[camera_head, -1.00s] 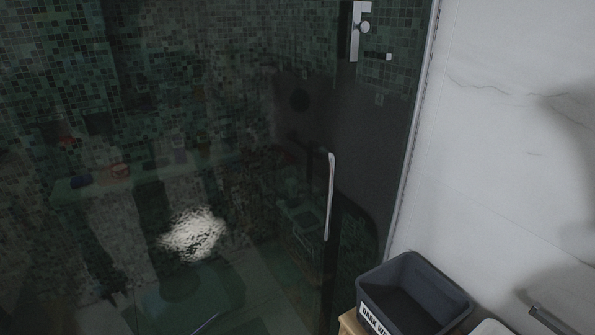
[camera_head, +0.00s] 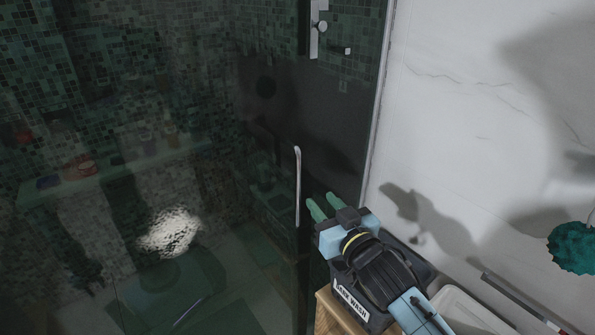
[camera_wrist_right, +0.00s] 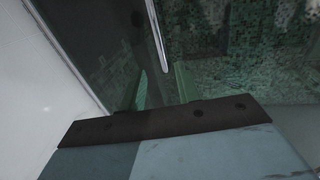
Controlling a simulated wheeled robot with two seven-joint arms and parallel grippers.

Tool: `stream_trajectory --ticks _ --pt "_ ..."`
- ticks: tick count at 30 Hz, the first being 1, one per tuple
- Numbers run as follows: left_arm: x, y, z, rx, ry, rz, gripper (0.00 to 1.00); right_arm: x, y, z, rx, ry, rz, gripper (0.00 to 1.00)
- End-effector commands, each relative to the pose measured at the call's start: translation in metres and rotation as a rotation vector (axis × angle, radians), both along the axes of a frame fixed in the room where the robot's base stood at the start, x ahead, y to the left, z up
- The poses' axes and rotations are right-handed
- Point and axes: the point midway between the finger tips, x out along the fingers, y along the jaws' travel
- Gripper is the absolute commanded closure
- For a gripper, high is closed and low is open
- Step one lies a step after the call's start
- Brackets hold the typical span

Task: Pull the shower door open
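The shower door (camera_head: 235,195) is dark, see-through glass and looks shut. Its slim silver upright handle (camera_head: 298,180) is near the middle of the head view. The handle also shows in the right wrist view (camera_wrist_right: 157,38), ahead of the fingers. My right gripper (camera_head: 326,206) has green fingers and sits just right of the handle's lower part in the head view. In the wrist view its fingers (camera_wrist_right: 164,88) are spread with nothing between them, and the handle looks apart from them. My left gripper is not in view.
A dark grey bin labelled "DARK WASH" (camera_head: 350,303) stands under my right arm, beside a wooden edge (camera_head: 325,312). A white tub (camera_head: 462,312), a rail (camera_head: 520,303) and a teal fluffy item (camera_head: 574,248) are at right. A pale wall (camera_head: 450,130) bounds the right side.

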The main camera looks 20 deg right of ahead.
Motion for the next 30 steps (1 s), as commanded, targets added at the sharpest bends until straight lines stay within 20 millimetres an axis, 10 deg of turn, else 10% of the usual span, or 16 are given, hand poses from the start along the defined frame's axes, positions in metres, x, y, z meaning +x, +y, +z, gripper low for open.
stream_trajectory --ticks 18,30 --pt "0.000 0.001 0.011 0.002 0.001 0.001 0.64 0.099 0.015 0.001 0.000 -0.001 0.000 0.67" --pt "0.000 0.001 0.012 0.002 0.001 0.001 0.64 0.129 0.020 0.000 0.000 0.000 0.000 0.67"
